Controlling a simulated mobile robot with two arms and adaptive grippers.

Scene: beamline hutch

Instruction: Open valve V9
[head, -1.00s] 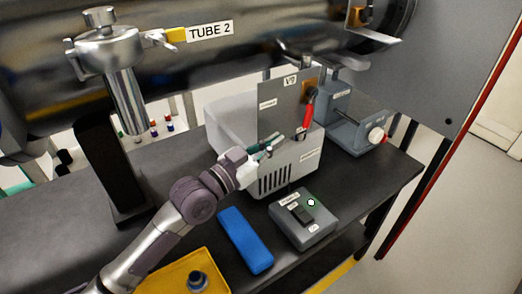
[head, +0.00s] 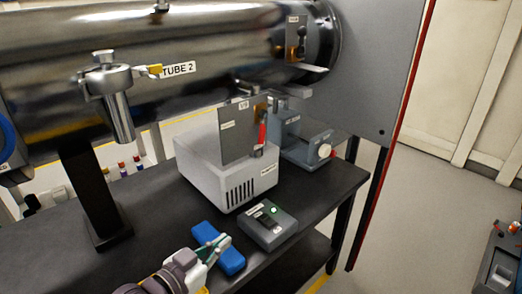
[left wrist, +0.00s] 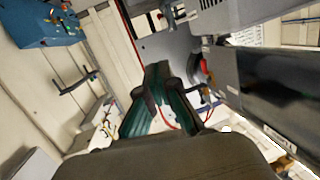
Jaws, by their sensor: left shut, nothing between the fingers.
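The V9 panel (head: 238,135) is a grey upright plate standing at the light grey box on the bench. Its red valve handle (head: 262,134) points nearly straight up and down at the panel's right edge. My left gripper (head: 221,241) is shut and empty over the blue block, well in front of and below the handle. In the left wrist view the green fingers of my left gripper (left wrist: 158,70) come together at their tips. A small red part (left wrist: 207,65) shows to their right there. My right gripper is not in view.
The light grey box (head: 200,170) stands behind a small switch box (head: 268,230). The blue block (head: 232,265) lies on the dark bench (head: 330,190). TUBE 2 (head: 200,50) runs above. A grey vise-like device (head: 305,148) stands right of the panel.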

